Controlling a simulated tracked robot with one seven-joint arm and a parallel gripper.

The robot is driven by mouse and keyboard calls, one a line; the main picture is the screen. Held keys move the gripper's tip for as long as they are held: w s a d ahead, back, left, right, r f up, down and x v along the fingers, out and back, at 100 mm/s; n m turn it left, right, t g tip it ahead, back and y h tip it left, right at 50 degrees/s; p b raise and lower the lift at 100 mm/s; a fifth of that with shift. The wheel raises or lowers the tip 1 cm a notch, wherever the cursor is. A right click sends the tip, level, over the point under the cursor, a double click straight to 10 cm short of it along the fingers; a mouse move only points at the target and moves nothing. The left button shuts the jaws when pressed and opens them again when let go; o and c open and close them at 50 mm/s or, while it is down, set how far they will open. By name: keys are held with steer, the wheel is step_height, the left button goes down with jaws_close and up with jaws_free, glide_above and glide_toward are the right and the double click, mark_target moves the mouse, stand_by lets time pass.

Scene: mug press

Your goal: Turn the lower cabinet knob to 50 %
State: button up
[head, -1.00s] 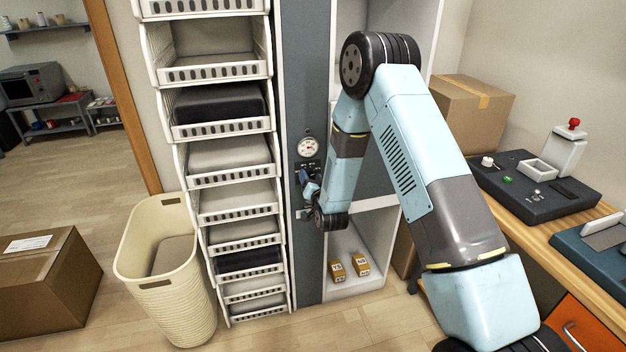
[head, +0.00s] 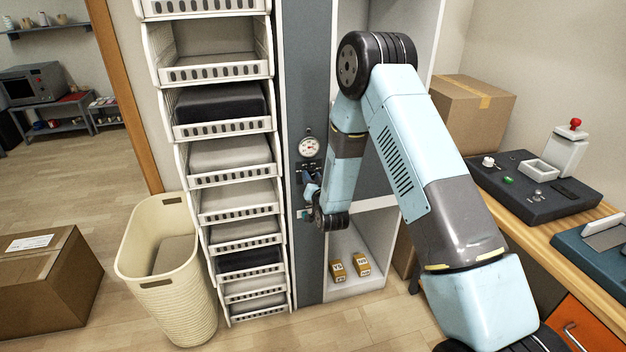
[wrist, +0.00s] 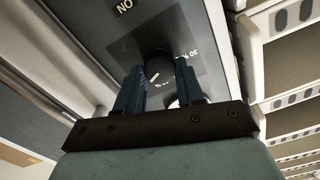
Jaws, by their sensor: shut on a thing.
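The lower cabinet knob (wrist: 158,70) is a round black knob with a pale pointer line. It sits on a dark label plate (wrist: 185,45) with percent marks, partly readable in the wrist view. My gripper (wrist: 160,82) has its two blue fingers on either side of the knob and is shut on it. In the head view my gripper (head: 311,188) is at the front of the grey cabinet panel (head: 307,90), below a round white dial gauge (head: 309,147). The knob is hidden behind my fingers there. The exact setting cannot be read.
A tall stack of white bins (head: 235,160) stands just left of the panel. A cream basket (head: 160,265) is on the floor at left. Small yellow boxes (head: 338,271) lie on the low shelf. A workbench with a control box (head: 535,190) is at right.

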steer(key=n, duration=0.4)
steer(key=shift+n, duration=2.1)
steer(key=shift+f, duration=0.1)
steer(key=o, duration=1)
steer(key=shift+o, duration=0.2)
steer(key=v, duration=1.3)
steer(key=shift+s, duration=0.4)
